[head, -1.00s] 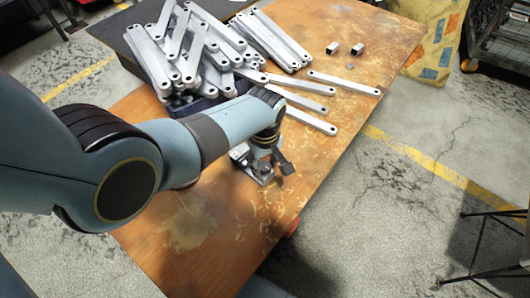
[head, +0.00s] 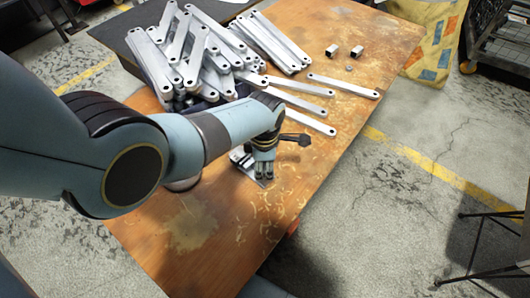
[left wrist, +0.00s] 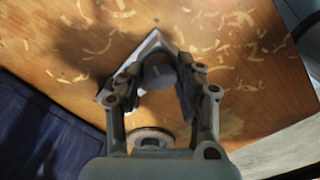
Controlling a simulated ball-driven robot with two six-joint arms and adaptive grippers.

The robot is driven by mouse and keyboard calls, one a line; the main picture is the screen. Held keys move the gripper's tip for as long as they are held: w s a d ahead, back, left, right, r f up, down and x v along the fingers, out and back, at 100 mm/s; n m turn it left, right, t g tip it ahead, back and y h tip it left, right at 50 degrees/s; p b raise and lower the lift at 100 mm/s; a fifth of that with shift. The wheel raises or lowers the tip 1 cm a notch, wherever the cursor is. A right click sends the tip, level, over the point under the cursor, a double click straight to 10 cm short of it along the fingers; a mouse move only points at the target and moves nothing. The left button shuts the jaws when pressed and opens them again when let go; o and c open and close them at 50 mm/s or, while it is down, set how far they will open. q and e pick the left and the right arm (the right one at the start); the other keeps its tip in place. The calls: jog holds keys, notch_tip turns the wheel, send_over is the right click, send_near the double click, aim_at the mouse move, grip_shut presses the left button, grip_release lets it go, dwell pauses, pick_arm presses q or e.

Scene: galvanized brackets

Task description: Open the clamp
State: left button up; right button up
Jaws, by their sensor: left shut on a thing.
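The clamp (head: 239,156) is a small metal device on the wooden table, mostly hidden behind my left gripper (head: 264,176) in the head view. In the left wrist view, a pale angular metal plate of the clamp (left wrist: 155,40) lies beyond the fingertips. My left gripper (left wrist: 160,76) is shut on a dark grey rounded part of the clamp, with one finger on each side of it. I cannot tell from these views how far the clamp stands open. My right gripper is not in view.
A heap of flat galvanized brackets (head: 187,45) stands at the back left of the table (head: 222,222). Several loose bars (head: 343,86) and two small metal blocks (head: 357,51) lie to the right.

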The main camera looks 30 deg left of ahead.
pick_arm(q)
jog(key=n, duration=0.6)
jog(key=o, duration=1.1)
jog(key=m, duration=0.5)
jog(key=shift+p, duration=0.4)
jog(key=m, duration=0.4)
jog(key=shift+m, duration=0.3)
jog(key=m, duration=0.4)
jog(key=shift+p, duration=0.3)
jog(key=m, duration=0.4)
jog(key=shift+m, duration=0.3)
